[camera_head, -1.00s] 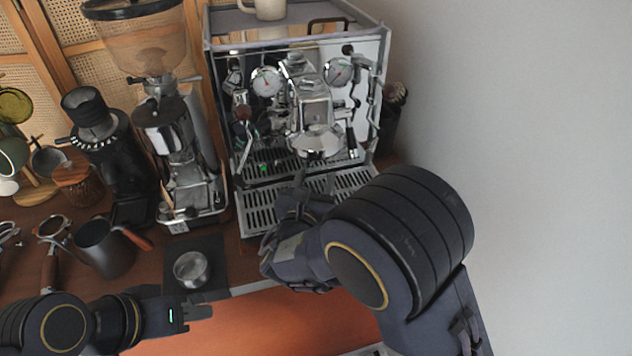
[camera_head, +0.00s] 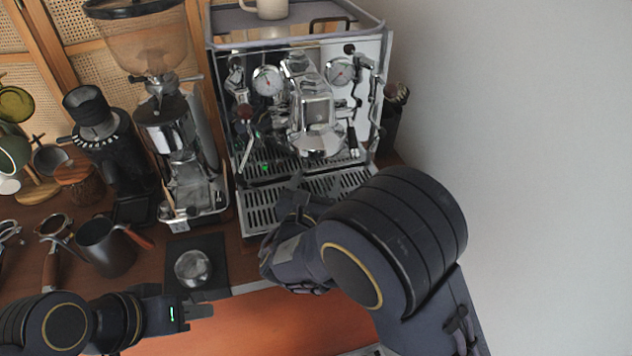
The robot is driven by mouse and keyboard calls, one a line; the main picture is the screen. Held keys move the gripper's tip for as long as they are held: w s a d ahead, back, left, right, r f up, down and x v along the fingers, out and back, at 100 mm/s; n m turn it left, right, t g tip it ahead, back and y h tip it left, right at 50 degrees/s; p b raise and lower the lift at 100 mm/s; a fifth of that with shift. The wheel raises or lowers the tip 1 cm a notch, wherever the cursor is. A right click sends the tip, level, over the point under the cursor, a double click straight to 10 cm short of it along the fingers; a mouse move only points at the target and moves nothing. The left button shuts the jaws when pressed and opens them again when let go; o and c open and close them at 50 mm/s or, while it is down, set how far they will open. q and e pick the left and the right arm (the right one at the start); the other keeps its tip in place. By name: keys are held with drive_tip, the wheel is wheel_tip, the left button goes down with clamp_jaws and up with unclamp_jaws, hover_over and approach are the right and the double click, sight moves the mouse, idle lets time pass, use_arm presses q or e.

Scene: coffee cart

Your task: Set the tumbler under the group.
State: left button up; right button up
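The espresso machine (camera_head: 297,100) stands at the back centre, with its chrome group (camera_head: 315,138) above a slatted drip tray (camera_head: 262,210). A small round metal cup (camera_head: 193,268) sits on a black mat (camera_head: 215,250) left of the tray; I cannot tell whether it is the tumbler. No other tumbler is clearly visible. My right gripper (camera_head: 294,192) is over the tray's front, below the group. Its own wrist hides much of it, so its fingers and anything between them are unclear. My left gripper (camera_head: 203,311) is low, in front of the mat, with nothing visible in it.
Two grinders (camera_head: 172,140) (camera_head: 108,145) stand left of the machine. A pale cup (camera_head: 268,8) is on the machine's top. A white wall closes the right side.

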drive_tip(key=shift+o, duration=0.3)
drive_tip(key=shift+s, duration=0.1)
drive_tip(key=shift+s+a, duration=0.15)
drive_tip(key=shift+s, duration=0.2)
drive_tip(key=b+v, duration=0.1)
drive_tip(key=v, duration=0.5)
drive_tip(key=shift+s, duration=0.4)
